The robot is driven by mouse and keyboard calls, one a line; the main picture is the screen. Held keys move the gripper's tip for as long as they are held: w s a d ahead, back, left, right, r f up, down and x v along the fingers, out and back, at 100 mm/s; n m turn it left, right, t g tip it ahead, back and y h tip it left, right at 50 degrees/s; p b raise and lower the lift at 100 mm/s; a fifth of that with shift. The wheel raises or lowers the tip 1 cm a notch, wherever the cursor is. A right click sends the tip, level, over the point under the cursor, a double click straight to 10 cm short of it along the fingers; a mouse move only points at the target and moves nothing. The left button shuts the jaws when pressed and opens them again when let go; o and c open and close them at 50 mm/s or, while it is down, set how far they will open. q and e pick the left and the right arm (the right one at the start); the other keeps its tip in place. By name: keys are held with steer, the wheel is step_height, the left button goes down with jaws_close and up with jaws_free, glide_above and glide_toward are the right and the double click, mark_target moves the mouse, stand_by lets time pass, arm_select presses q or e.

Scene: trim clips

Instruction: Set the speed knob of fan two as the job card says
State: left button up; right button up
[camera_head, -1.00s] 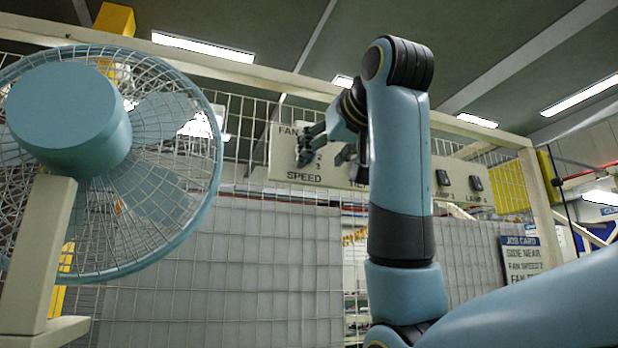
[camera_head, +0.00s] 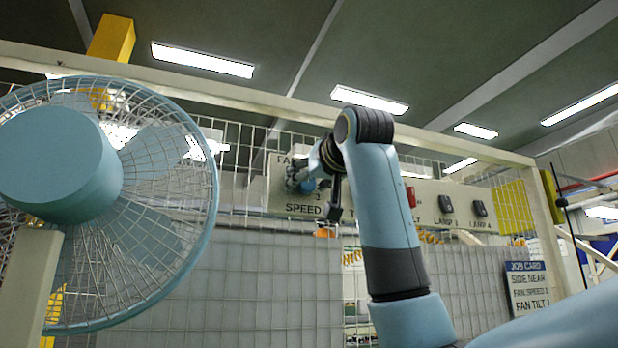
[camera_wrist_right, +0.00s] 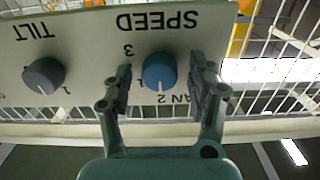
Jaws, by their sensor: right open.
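A pale panel (camera_head: 402,215) on the mesh frame carries the word SPEED under a blue knob (camera_head: 308,185). The wrist view shows the panel upside down, with the blue knob (camera_wrist_right: 158,72) and a 3 beside it. My right gripper (camera_wrist_right: 163,82) is open, its fingers on either side of the blue knob with gaps to both. In the head view the right gripper (camera_head: 302,178) partly covers the knob. The job card (camera_head: 527,288) seems to read SIDE NEAR, FAN SPEED 1, FAN TILT 1. My left gripper is out of view.
A grey TILT knob (camera_wrist_right: 44,76) sits beside the blue one. A red switch (camera_head: 411,197) and black LAMP switches (camera_head: 446,203) are further right on the panel. A caged blue fan (camera_head: 110,190) stands at the left. Wire mesh surrounds the panel.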

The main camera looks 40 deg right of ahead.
steer(key=c, duration=1.1)
